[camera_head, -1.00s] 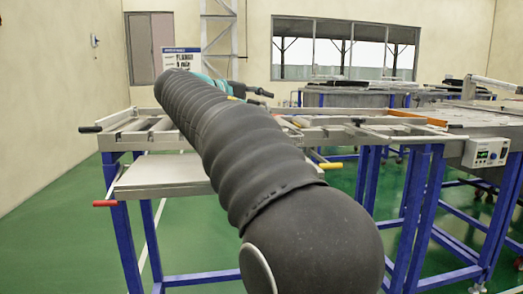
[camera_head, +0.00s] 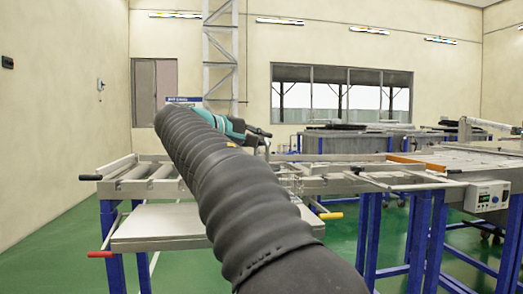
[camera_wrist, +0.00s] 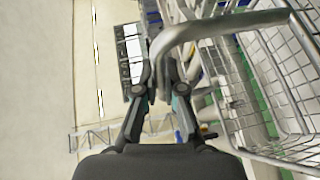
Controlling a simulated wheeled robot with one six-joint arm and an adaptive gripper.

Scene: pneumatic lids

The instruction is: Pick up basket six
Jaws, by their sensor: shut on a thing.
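My gripper (camera_wrist: 160,75) is in the middle of the wrist view, its two fingers closed around a grey metal handle (camera_wrist: 235,24). The handle curves up and right beside a wire basket (camera_wrist: 285,80), which fills the right side of that view. No number is legible on the basket. In the head view, my gripper (camera_head: 250,132) shows as teal and black parts beyond my dark arm. The arm hides much of the space below it, and I cannot make out the basket clearly there.
A roller frame (camera_head: 140,172) on blue legs stands ahead, with a grey shelf (camera_head: 160,228) below it. Black, red and yellow handle grips stick out. A long worktable (camera_head: 480,160) with a control box (camera_head: 487,196) stands at right. Green floor is open at left.

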